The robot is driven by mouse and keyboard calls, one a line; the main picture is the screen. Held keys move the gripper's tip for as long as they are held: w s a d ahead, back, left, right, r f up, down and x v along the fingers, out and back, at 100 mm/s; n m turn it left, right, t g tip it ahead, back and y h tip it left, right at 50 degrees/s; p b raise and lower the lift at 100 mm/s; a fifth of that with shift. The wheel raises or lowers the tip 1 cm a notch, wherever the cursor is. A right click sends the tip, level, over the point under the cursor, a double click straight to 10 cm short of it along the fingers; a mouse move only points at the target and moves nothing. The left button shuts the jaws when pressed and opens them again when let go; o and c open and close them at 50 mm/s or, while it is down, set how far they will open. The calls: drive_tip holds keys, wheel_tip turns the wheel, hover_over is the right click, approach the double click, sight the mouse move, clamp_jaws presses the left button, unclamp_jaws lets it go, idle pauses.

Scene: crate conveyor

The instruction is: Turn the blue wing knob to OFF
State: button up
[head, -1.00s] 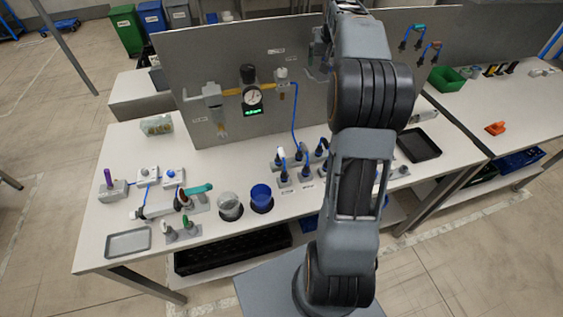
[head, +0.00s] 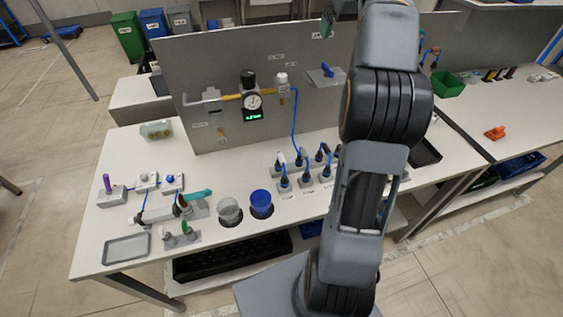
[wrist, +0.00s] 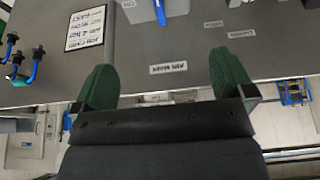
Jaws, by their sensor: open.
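The blue wing knob (head: 327,70) sits on a grey box (head: 320,78) fixed to the upright grey panel. In the wrist view the blue knob (wrist: 160,12) shows at the top edge, on the grey box (wrist: 178,9), partly cut off by the frame. A small white label beside it is cut off and hard to read. My gripper (wrist: 165,68) is open and empty, with two green fingers spread apart. It is apart from the knob. In the head view only a green fingertip (head: 327,24) shows at the top, above the knob; my arm hides much else.
The panel (head: 200,70) also carries a pressure gauge (head: 253,101) with yellow pipe and a blue hose (head: 294,125). Blue plugs (head: 306,174) stand on the table below. A printed sign (wrist: 86,28) and blue hooks (wrist: 36,68) show in the wrist view.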

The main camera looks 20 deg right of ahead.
drive_tip(key=s+a+f+b, duration=0.2)
drive_tip(key=a+f, duration=0.3)
drive_tip(key=a, duration=0.2)
drive_tip(key=s+a+f+b, duration=0.1)
drive_tip(key=s+a+f, duration=0.2)
drive_tip(key=a+f, duration=0.3)
drive_tip(key=s+a+f+n+g+b, duration=0.1)
drive_tip(key=s+a+f+b, duration=0.2)
drive_tip(key=s+a+f, duration=0.7)
drive_tip(key=shift+s+a+f+y, duration=0.35)
drive_tip(key=shift+a+f, duration=0.35)
drive_tip(key=shift+f, duration=0.85)
drive_tip(key=shift+n, duration=0.4)
drive_tip(key=s+f, duration=0.1)
drive_tip(key=s+a+f, duration=0.1)
drive_tip(key=s+f, duration=0.2)
drive_tip(key=shift+a, duration=0.35)
drive_tip(key=shift+c, duration=0.2)
